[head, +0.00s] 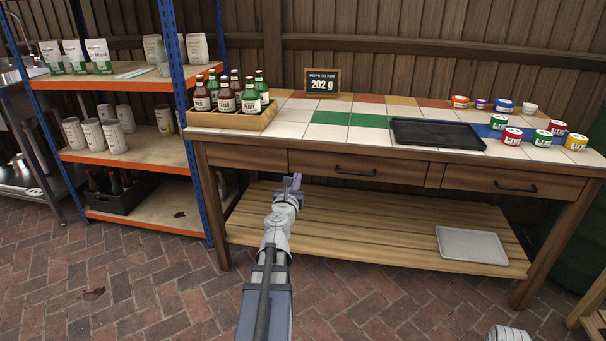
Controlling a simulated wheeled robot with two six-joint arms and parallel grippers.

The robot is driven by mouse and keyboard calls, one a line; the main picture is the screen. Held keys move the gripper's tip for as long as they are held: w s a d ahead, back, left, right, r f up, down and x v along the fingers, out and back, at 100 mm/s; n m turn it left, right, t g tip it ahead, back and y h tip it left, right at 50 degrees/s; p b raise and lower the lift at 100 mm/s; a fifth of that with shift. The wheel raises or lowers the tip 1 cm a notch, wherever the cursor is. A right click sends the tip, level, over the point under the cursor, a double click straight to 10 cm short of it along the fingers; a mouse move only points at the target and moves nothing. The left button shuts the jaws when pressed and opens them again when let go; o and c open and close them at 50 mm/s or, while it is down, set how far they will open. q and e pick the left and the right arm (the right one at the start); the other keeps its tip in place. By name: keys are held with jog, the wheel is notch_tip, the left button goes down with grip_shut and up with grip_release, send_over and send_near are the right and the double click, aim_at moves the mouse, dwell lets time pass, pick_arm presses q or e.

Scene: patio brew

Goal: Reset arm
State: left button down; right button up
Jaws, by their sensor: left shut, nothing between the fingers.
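My left gripper (292,184) is shut and empty. It is held out in front of the wooden table (223,157), below the tabletop edge and in front of the left drawer's lower side. Its arm reaches up from the bottom middle of the head view. A small part of my right arm shows at the bottom right edge, and its gripper is out of view.
On the table stand a wooden crate (232,121) of bottles, a sign (322,82) reading 202 g, a black tray (437,133) and several small jars (512,136). A grey tray (471,245) lies on the lower shelf. A shelving rack (125,150) stands left.

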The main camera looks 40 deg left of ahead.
pick_arm(q)
jog(key=w+d+f+m+h, duration=0.2)
jog(key=w+d+m+h, duration=0.15)
jog(key=d+m, duration=0.4)
jog(key=w+d+f+m+h, duration=0.15)
jog(key=d+m+h, duration=0.25)
jog(key=d, duration=0.6)
jog(key=w+d+f+m+h, duration=0.1)
jog(key=w+d+m+h, duration=0.4)
jog(key=d, duration=0.4)
jog(key=s+d+f+m+g+h+p, duration=0.1)
jog(key=s+d+f+m+g, duration=0.25)
jog(key=d+m, duration=0.35)
jog(key=s+d+f+m+g+h, duration=0.1)
jog(key=s+d+f+m+g, duration=0.25)
jog(key=d, duration=0.55)
jog(key=s+d+f+m+g+y+p, duration=0.1)
jog(key=s+d+f+m+g+y, duration=0.3)
jog(key=s+m, duration=0.5)
jog(key=s+d+f+m+g+y, duration=0.2)
jog(key=s+d+f+m+g, duration=0.2)
jog(key=s+d+m, duration=0.35)
notch_tip(320, 180, up, 38)
jog(key=s+a+m+p, duration=0.1)
jog(key=m+p, duration=0.1)
jog(key=p, duration=3.6)
jog(key=shift+s+a+g, duration=0.2)
jog(key=shift+s+g, duration=0.1)
